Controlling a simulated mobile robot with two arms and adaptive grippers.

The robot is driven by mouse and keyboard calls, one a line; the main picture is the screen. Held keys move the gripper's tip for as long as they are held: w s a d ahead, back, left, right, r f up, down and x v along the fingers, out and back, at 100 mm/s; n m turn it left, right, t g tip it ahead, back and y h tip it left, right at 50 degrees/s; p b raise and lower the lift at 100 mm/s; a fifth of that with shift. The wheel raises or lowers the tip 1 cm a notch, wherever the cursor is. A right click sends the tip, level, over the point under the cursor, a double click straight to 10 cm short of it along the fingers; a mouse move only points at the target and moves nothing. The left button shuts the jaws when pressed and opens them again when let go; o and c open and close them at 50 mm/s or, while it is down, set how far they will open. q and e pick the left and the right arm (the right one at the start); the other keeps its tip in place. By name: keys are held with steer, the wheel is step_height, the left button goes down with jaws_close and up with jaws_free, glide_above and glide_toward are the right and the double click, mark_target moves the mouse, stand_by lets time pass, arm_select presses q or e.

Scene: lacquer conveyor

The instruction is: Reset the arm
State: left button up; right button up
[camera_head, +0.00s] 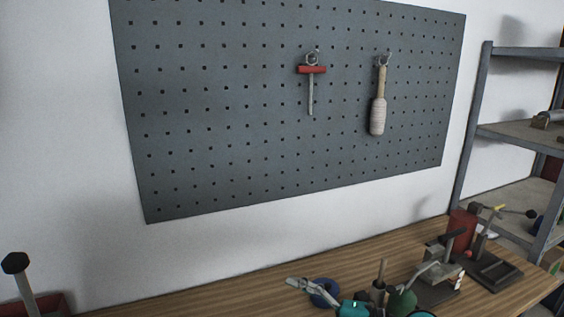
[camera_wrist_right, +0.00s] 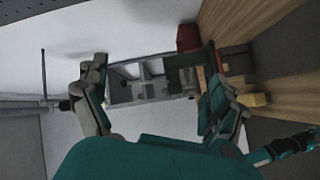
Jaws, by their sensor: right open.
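My right gripper (camera_wrist_right: 155,75) shows in the right wrist view with its two fingers spread wide apart. It is open, and I see nothing held between the fingers. A teal part (camera_head: 355,308) shows at the bottom edge of the head view, cut off by the frame; I cannot tell whether it is part of my arm. A teal and dark jointed part (camera_wrist_right: 290,147) is at the right edge of the wrist view, also unclear. I cannot make out my left gripper in either view.
A wooden workbench (camera_head: 230,290) carries a lever device (camera_head: 437,275) and a red can (camera_head: 462,222) at right. A pegboard (camera_head: 220,120) holds a red-handled tool (camera_head: 311,80) and a wooden-handled tool (camera_head: 379,100). Metal shelving (camera_head: 470,135) stands at right.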

steer(key=w+d+r+m+t+h, duration=0.2)
steer(key=d+m+t+h, duration=0.25)
steer(key=m+t, duration=0.35)
steer(key=w+d+r+m+t+h, duration=0.1)
steer(key=d+r+m+t+h, duration=0.15)
steer(key=d+m+t, duration=0.4)
steer(key=s+d+f+m+g+h, duration=0.2)
steer(key=d+f+m+h, duration=0.25)
steer(key=f, duration=0.25)
steer(key=s+d+f+m+g+h, duration=0.2)
steer(key=d+f+m+h, duration=0.1)
steer(key=f+m+h, duration=0.3)
steer(key=s+f+g+y, duration=0.1)
steer(key=s+f+g, duration=0.55)
steer(key=s, duration=0.45)
steer(key=s+f+g, duration=0.5)
steer(key=s+f, duration=0.3)
steer(key=s, duration=0.3)
step_height(320, 180, down, 28)
steer(key=s+g, duration=0.2)
steer(key=s+d+f, duration=0.2)
steer(key=s+f, duration=1.2)
steer(key=s, duration=0.2)
steer(key=shift+s+d+f+g, duration=0.2)
steer(key=shift+d+f+g, duration=0.15)
steer(key=shift+d+g, duration=0.05)
